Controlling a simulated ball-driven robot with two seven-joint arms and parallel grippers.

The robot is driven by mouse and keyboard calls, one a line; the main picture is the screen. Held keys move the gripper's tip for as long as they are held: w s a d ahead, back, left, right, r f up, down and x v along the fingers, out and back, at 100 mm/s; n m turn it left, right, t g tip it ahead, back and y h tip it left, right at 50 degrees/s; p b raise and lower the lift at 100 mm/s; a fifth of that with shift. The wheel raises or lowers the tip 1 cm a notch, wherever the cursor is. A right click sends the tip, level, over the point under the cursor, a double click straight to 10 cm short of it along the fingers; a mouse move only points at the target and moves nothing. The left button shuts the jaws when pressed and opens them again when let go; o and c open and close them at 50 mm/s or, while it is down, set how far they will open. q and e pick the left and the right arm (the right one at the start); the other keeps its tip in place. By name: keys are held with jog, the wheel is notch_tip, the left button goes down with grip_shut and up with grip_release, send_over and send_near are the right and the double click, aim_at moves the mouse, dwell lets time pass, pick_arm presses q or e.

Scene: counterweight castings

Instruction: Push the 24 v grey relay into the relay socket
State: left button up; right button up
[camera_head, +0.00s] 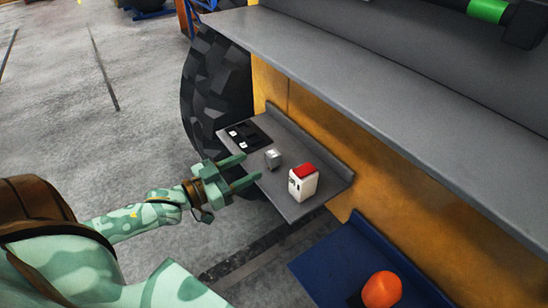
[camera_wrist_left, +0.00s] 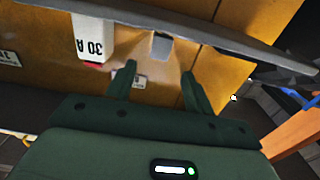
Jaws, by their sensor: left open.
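The small grey relay (camera_head: 273,158) stands on a grey shelf, and in the left wrist view it (camera_wrist_left: 162,46) shows just beyond the fingertips. Its 24 V marking cannot be read. The black relay socket (camera_head: 252,133), with small white labels, sits toward the shelf's far left end. My left gripper (camera_head: 252,167) is open and empty, its two fingers pointing at the relay from the shelf's front edge; it also shows in the left wrist view (camera_wrist_left: 158,72). The relay appears apart from the fingers. My right gripper is not in view.
A white block with a red top (camera_head: 303,184) stands right of the relay; it reads "30 A" in the left wrist view (camera_wrist_left: 92,42). The shelf (camera_head: 338,177) has a raised back edge. A long grey ledge (camera_head: 400,110) overhangs behind. A blue shelf (camera_head: 335,262) holds an orange object (camera_head: 381,289).

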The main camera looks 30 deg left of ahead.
aim_at(268, 156)
pick_arm(q)
jog(key=x, duration=0.4)
jog(key=shift+w+d, duration=0.15)
jog(key=shift+w, duration=0.2)
jog(key=shift+w+d+r+p, duration=0.1)
jog(key=shift+w+d+p, duration=0.1)
jog(key=shift+w+p, duration=0.15)
jog(key=x, duration=0.4)
jog(key=shift+r+p, duration=0.1)
jog(key=shift+p, duration=0.3)
jog(key=shift+w+d, duration=0.2)
jog(key=shift+w, duration=0.25)
jog(key=shift+s, duration=0.15)
jog(key=shift+c, duration=0.6)
jog(key=c, duration=1)
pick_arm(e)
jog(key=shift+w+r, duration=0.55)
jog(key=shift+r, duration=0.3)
